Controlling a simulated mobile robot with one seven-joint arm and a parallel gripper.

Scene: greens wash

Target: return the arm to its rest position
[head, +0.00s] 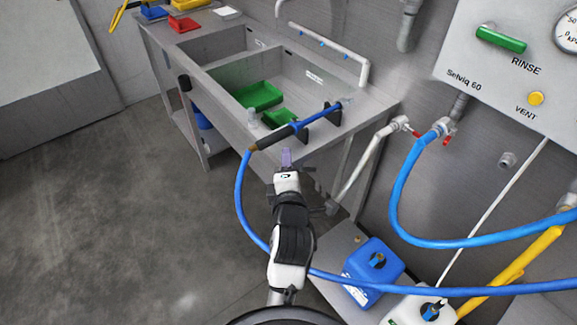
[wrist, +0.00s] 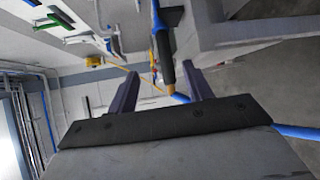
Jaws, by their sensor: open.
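My arm (head: 291,240) reaches up from the bottom middle of the head view. My gripper (head: 287,158) is at its far end, in front of the sink's near edge, just below the black handle of a blue spray lance (head: 311,124). In the wrist view the two purple fingers of my gripper (wrist: 159,72) stand apart. The lance's dark handle and brass end (wrist: 168,72) appear between them in the picture, with no finger closed on it. The lance lies across black holders (head: 334,113) at the sink's edge.
A blue hose (head: 240,200) loops from the lance past my arm. A grey sink (head: 235,72) holds green trays (head: 258,95). A blue canister (head: 372,268) stands at lower right, below the wall panel (head: 500,75). The floor (head: 130,220) at left is clear.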

